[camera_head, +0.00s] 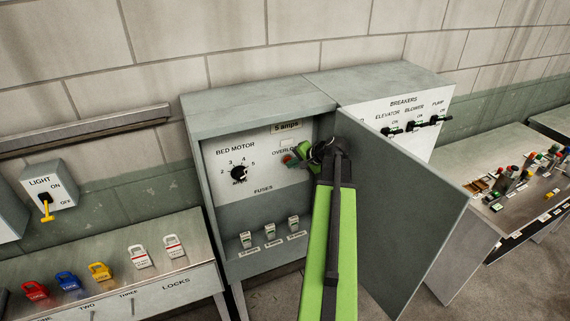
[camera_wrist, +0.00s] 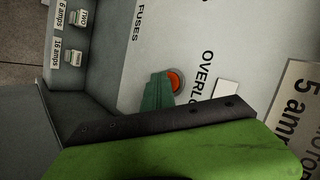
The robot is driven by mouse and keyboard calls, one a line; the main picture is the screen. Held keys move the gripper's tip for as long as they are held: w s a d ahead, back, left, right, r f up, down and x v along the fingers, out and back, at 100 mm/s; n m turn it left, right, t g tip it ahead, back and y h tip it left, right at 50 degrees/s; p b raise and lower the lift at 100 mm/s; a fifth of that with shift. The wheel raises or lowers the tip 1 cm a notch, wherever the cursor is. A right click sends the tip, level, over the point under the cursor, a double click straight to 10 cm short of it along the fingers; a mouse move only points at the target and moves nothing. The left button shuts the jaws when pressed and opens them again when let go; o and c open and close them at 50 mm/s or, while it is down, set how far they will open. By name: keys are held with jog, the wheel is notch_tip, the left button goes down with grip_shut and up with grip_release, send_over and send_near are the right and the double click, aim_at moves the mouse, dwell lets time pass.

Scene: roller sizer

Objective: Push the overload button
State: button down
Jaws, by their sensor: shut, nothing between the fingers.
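The overload button (camera_head: 287,159) is a round orange-red knob under the "OVERLOAD" label on the white panel inside the open grey cabinet (camera_head: 255,104). In the wrist view the button (camera_wrist: 176,80) has a grey ring around it and is partly hidden by my gripper. My gripper (camera_head: 298,157) is green, shut and empty, just in front of the panel beside the button. In the wrist view the gripper tip (camera_wrist: 158,84) overlaps the button's left edge. I cannot tell whether it touches the button.
The open cabinet door (camera_head: 395,220) stands close to the right of my arm. The bed motor dial (camera_head: 239,173) is left of the button, and several fuses (camera_head: 270,233) sit below. A breaker panel (camera_head: 400,115) is behind the door. A lock bench (camera_head: 110,285) stands at left.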

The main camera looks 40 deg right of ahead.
jog(key=shift+s+a, duration=0.3)
jog(key=shift+s, duration=0.55)
jog(key=s, duration=0.1)
jog(key=s+a, duration=0.1)
jog(key=s, duration=0.1)
jog(key=s+a, duration=0.1)
jog(key=shift+s, duration=0.3)
dwell(0.4)
jog(key=w+a+f+n+g+y+b, duration=0.1)
jog(key=w+a+f+n+g+b, duration=0.25)
jog(key=a, duration=0.85)
jog(key=w+a+f+n+g+y+b, duration=0.1)
jog(key=w+a+f+n+y+b, duration=0.1)
jog(key=w+a+f+n, duration=0.65)
jog(key=s+a+f+n+g+h+b, duration=0.1)
jog(key=s+a+f, duration=0.1)
jog(key=a, duration=0.7)
jog(key=s+a+f+n+g+h+b, duration=0.1)
jog(key=s+a+f+g+b, duration=0.1)
jog(key=a, duration=0.6)
jog(key=s+a+f+n+g+h+b, duration=0.1)
jog(key=s+a+f+g+b, duration=0.1)
jog(key=a, duration=0.7)
jog(key=shift+s+a+f, duration=0.15)
jog(key=shift+a+f, duration=0.2)
jog(key=shift+f, duration=0.05)
